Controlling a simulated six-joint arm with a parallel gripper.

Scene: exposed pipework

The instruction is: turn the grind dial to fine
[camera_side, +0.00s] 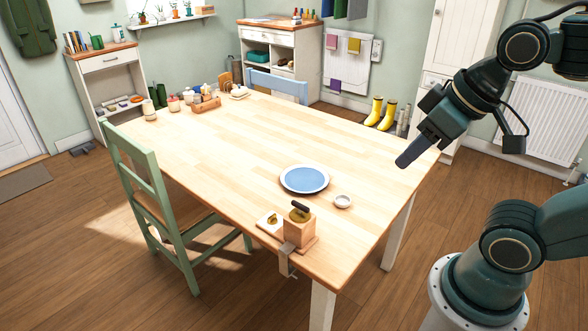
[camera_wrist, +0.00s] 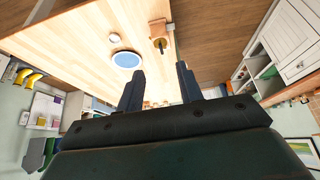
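A wooden grinder (camera_side: 299,229) with a dark crank handle on top is clamped at the near corner of the table; it also shows in the wrist view (camera_wrist: 158,30). A brass-coloured round part sits under the handle. Left of it, a small pale plate (camera_side: 263,226) carries another brass-coloured piece. I cannot tell which part is the grind dial, and no marks are readable. My gripper (camera_side: 404,161) is in the air to the upper right of the grinder, well apart from it. In the wrist view its two fingers (camera_wrist: 160,88) are spread with nothing between them.
A blue plate (camera_side: 304,180) and a small white dish (camera_side: 343,201) stand on the table (camera_side: 215,150) behind the grinder. A metal clamp (camera_side: 287,261) hangs over the front edge. A tray with jars (camera_side: 204,103) stands at the far end. A green chair (camera_side: 150,195) is left; mid-table is clear.

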